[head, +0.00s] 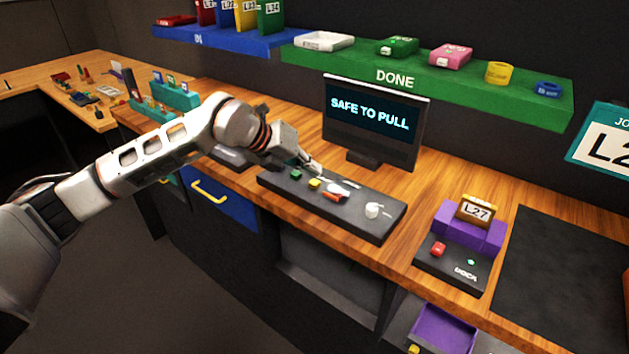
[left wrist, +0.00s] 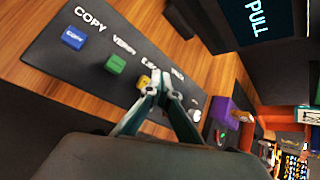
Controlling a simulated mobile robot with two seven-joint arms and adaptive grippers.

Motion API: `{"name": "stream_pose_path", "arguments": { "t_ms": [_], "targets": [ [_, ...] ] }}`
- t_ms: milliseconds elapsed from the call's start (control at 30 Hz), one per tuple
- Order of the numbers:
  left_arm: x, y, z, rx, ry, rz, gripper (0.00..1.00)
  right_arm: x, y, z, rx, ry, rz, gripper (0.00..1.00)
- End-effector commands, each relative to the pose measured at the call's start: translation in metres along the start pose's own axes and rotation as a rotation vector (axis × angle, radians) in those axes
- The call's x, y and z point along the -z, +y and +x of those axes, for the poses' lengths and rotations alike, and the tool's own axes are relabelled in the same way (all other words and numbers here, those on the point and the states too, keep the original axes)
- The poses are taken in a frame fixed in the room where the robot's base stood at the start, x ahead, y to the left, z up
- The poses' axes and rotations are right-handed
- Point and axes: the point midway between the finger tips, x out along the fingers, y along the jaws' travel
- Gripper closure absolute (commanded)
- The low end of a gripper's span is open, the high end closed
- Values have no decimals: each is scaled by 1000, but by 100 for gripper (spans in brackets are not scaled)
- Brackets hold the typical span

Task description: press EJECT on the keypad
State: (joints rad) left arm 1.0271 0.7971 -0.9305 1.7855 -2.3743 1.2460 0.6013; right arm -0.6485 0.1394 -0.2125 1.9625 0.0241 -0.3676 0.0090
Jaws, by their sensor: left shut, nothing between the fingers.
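The black keypad (head: 355,221) lies on the wooden bench with a row of coloured buttons. In the left wrist view the keypad (left wrist: 70,52) reads COPY over a blue button (left wrist: 74,38) and VERIFY over a green button (left wrist: 115,64). The partly hidden EJECT label is by a yellow button (left wrist: 143,82). The yellow button also shows in the head view (head: 314,184). My left gripper (head: 317,170) is shut and empty, its tips over the keypad close to the yellow button. In the left wrist view the fingertips (left wrist: 162,92) partly cover that area; contact cannot be told.
A monitor (head: 376,118) behind the keypad reads SAFE TO PULL. A white knob (head: 373,211) and an orange-red button (head: 331,196) are on the keypad. To the right stand a purple dock (head: 469,232) with an L27 cartridge (head: 475,210) and a dark mat (head: 562,270).

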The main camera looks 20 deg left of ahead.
Motion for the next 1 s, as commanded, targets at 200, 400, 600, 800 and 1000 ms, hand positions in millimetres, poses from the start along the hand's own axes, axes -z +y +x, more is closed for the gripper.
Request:
{"name": "stream_pose_path", "arguments": {
  "t_ms": [200, 400, 600, 800, 1000],
  "targets": [
    [-13, -12, -17, 1, -3, 1, 100, 16, 3, -8, -2, 8, -2, 60],
    [-22, -21, -29, 1, -2, 1, 100, 27, 5, -14, -3, 12, -3, 60],
    [-23, -23, -32, 0, -1, 0, 100, 29, 5, -15, -4, 13, -3, 60],
    [-23, -23, -31, 0, 0, 0, 100, 28, 5, -14, -4, 12, -3, 60],
    [-23, -23, -31, 0, -1, 0, 100, 28, 5, -14, -3, 12, -3, 60]
  ]
}}
